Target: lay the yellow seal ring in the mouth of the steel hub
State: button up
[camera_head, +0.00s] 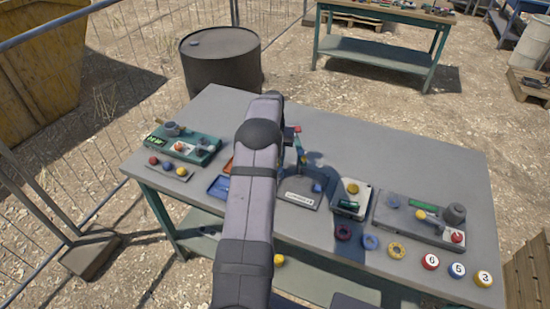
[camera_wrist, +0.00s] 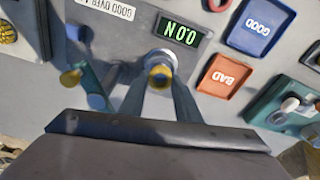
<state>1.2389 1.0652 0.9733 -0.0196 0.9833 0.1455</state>
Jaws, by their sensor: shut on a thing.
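In the wrist view my gripper (camera_wrist: 160,84) is shut on a small yellow ring-like piece, which I take for the yellow seal ring (camera_wrist: 160,76). Just beyond it is a round, pale grey metal part that looks like the steel hub (camera_wrist: 162,57). The ring overlaps the hub's near side in the picture. I cannot tell whether they touch or are apart. In the head view my own arm hides the gripper, the held ring and the hub.
A green-lit display (camera_wrist: 182,32) stands beside the hub. The blue GOOD tray (camera_wrist: 260,26) and orange BAD tray (camera_wrist: 223,76) lie to the right. In the head view, a red ring (camera_head: 343,232), a blue ring (camera_head: 370,242) and a spotted yellow ring (camera_head: 397,251) lie along the front edge.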

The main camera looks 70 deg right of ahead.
jog(key=shift+f+b, duration=0.65)
jog(key=shift+f, duration=0.4)
jog(key=o, duration=1.5)
jog(key=shift+r+p, duration=2.5)
jog(key=shift+r, duration=1.3)
